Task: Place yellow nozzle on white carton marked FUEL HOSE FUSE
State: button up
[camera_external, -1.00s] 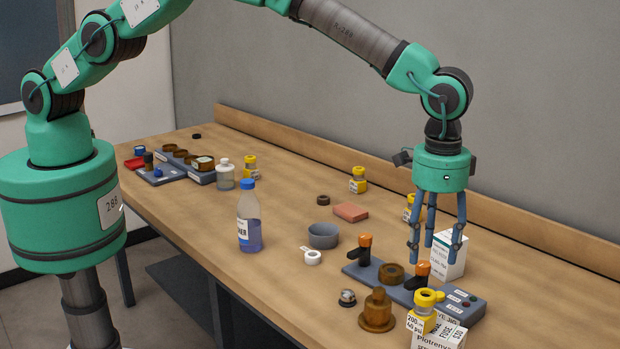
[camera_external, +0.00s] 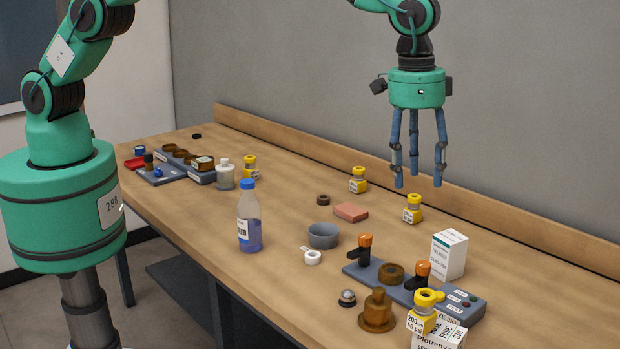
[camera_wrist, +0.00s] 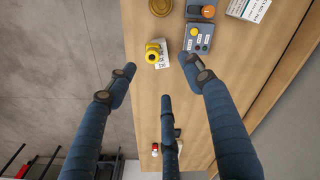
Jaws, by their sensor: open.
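A yellow nozzle (camera_external: 423,312) with a pale label sits on a white carton (camera_external: 437,341) at the front right corner, partly cut by the frame. The carton's print is only partly legible. The nozzle (camera_wrist: 153,52) and carton (camera_wrist: 164,58) also show in the wrist view. Other yellow nozzles stand along the back of the table: one on the right (camera_external: 412,210), one in the middle (camera_external: 358,180) and one on the left (camera_external: 250,167). My gripper (camera_external: 416,180) is open and empty, raised above the table's back side. Its three spread fingers (camera_wrist: 160,80) show nothing between them.
A brown stepped part (camera_external: 377,312), grey bowl (camera_external: 323,236), pink block (camera_external: 351,212) and blue-capped bottle (camera_external: 249,222) stand nearby. A wooden ledge (camera_external: 300,145) runs along the back.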

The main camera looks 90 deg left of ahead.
jog(key=s+a+r+t, duration=0.1)
jog(key=s+a+r, duration=0.7)
jog(key=s+r, duration=0.5)
jog(key=s+a+r+t, duration=0.1)
jog(key=s+a+r, duration=0.8)
jog(key=s+r, duration=0.35)
jog(key=s+a+t, duration=0.1)
jog(key=s+a, duration=0.1)
jog(key=s, duration=0.8)
jog(key=s+a+f+t, duration=0.1)
jog(key=s+a, duration=0.2)
jog(key=s, duration=0.8)
jog(key=s+a+f, duration=0.1)
jog(key=s+a, duration=0.2)
jog(key=s, duration=0.7)
jog(key=shift+s+a+f+t, duration=0.15)
jog(key=shift+a+f+t, duration=0.1)
jog(key=shift+t, duration=0.15)
notch_tip(320, 180, down, 18)
jog(key=b, duration=1.8)
jog(key=shift+f, duration=0.2)
jog(key=shift+o, duration=0.5)
